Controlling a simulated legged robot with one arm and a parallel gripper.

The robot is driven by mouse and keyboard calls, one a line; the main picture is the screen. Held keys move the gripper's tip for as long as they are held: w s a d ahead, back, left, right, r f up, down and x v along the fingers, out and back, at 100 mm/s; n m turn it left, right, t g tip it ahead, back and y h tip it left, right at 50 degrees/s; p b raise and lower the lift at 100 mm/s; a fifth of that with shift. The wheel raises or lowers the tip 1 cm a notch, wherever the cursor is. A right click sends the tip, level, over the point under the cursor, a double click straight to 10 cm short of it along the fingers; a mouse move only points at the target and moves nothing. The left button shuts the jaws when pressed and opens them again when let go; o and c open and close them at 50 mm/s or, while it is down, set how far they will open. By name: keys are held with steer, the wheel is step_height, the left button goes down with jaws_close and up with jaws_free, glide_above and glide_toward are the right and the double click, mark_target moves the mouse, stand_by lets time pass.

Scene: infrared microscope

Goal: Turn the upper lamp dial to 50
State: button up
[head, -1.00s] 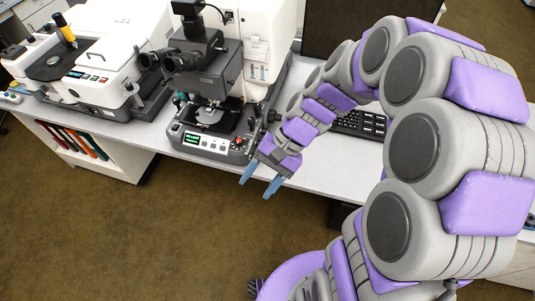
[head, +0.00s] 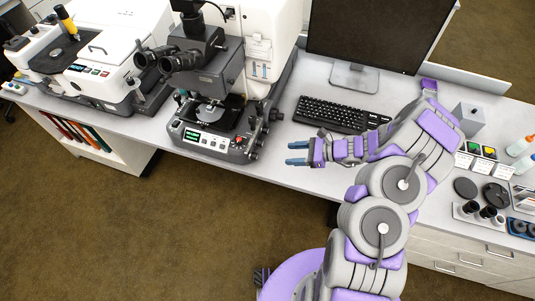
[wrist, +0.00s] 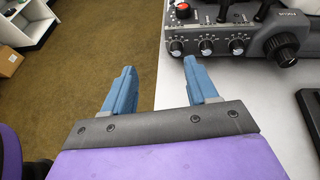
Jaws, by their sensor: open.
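The microscope (head: 215,85) stands on the bench, left of my gripper. Its base side shows in the wrist view with three dark dials in a row: a left dial (wrist: 176,47), a middle dial (wrist: 206,47) and a right dial (wrist: 237,45). Their labels are too small to read, so I cannot tell which is the upper lamp dial. My gripper (head: 290,153) is open and empty, pointing left near the bench's front edge. In the wrist view its blue fingers (wrist: 160,66) are apart, short of the dials and touching nothing.
A red knob (wrist: 182,9) sits above the left dial, and a large focus knob (wrist: 283,48) sticks out at the right. A keyboard (head: 335,114) and a monitor (head: 365,35) stand behind my arm. The bench top (head: 285,175) is clear around my gripper.

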step_height(320, 180, down, 4)
steer(key=d+m+t, duration=0.1)
steer(key=d+m, duration=0.1)
steer(key=d, duration=0.1)
steer(key=b, duration=0.3)
glide_toward(257, 157)
steer(key=x, duration=0.8)
steer(key=shift+w+a+f, duration=0.2)
steer(key=shift+a+f, duration=0.05)
steer(key=shift+a, duration=0.05)
steer(key=c, duration=1.1)
